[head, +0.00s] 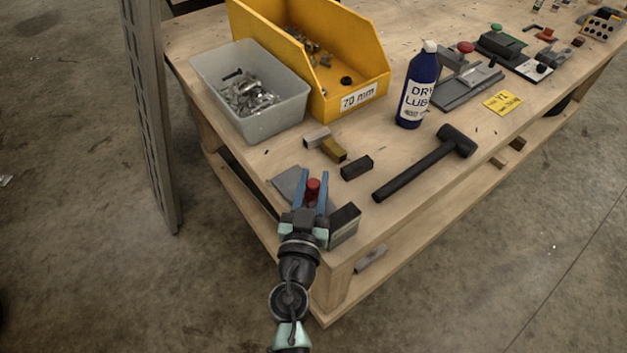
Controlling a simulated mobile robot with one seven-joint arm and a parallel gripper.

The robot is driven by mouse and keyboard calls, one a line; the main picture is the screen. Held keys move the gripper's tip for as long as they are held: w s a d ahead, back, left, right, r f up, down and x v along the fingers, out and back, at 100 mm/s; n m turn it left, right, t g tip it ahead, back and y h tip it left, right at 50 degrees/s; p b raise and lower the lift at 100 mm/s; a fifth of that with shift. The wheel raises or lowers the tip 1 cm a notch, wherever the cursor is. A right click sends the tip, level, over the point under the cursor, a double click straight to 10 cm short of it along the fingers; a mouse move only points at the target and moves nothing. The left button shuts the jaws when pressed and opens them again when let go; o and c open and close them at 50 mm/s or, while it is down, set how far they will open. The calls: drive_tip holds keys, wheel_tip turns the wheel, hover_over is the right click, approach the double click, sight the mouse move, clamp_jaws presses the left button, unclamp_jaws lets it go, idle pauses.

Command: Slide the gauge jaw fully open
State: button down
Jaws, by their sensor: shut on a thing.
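My gripper (314,181) is at the near left corner of the bench, its two blue fingers on either side of a red knob (313,190). It is shut on this knob. A flat grey plate (287,182) shows just left of the fingers, and a dark block with a light side (345,224) stands just right of my wrist. These look like parts of the gauge under the gripper. My gripper and wrist hide the middle of it, so the jaw and its opening cannot be made out.
Small blocks (357,167) and a black mallet (425,165) lie beyond the gripper. A blue lube bottle (419,86), a grey bin (271,129) and a yellow bin (378,76) stand farther back. A grey upright (150,120) rises left of the bench (400,225).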

sight(300, 169)
drive_tip(key=w+a+b, duration=0.2)
drive_tip(key=w, duration=0.1)
drive_tip(key=shift+w+a, duration=0.15)
drive_tip(key=shift+a, duration=0.1)
drive_tip(key=shift+a+r, duration=0.1)
drive_tip(key=c, duration=0.8)
unclamp_jaws()
drive_tip(key=shift+w, duration=0.1)
drive_tip(key=shift+c, duration=0.2)
drive_tip(key=shift+o, duration=1.3)
drive_tip(key=shift+w, duration=0.1)
drive_tip(key=s+a+b, duration=0.2)
drive_tip(key=s+b, duration=0.1)
drive_tip(key=s, duration=1)
